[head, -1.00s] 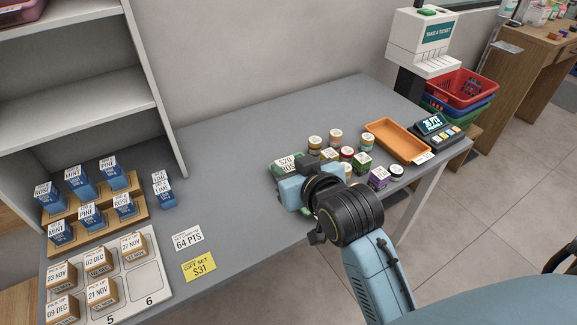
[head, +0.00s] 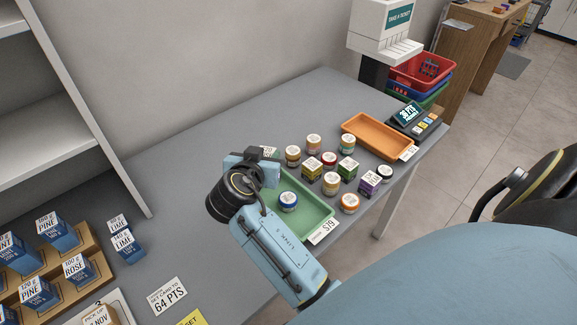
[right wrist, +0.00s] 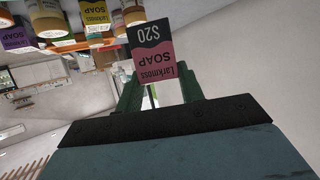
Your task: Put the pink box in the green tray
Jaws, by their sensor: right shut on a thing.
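The pink box (right wrist: 158,62) shows in the right wrist view, with a pink face reading "Larkmoss SOAP" and a dark part marked "$20". It is held between the green fingers of my right gripper (right wrist: 160,90), which is shut on it. In the head view my right gripper (head: 262,165) is over the left end of the green tray (head: 312,213), and it hides its fingertips and most or all of the box. A blue-banded jar (head: 288,201) is in the green tray. I cannot tell the box's height above the tray. My left gripper is out of view.
Several jars and small boxes, including a purple box (head: 370,183), stand close to the tray's right side. An orange tray (head: 378,136) and a card terminal (head: 408,115) are farther right. The grey counter (head: 195,190) is clear left of the gripper.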

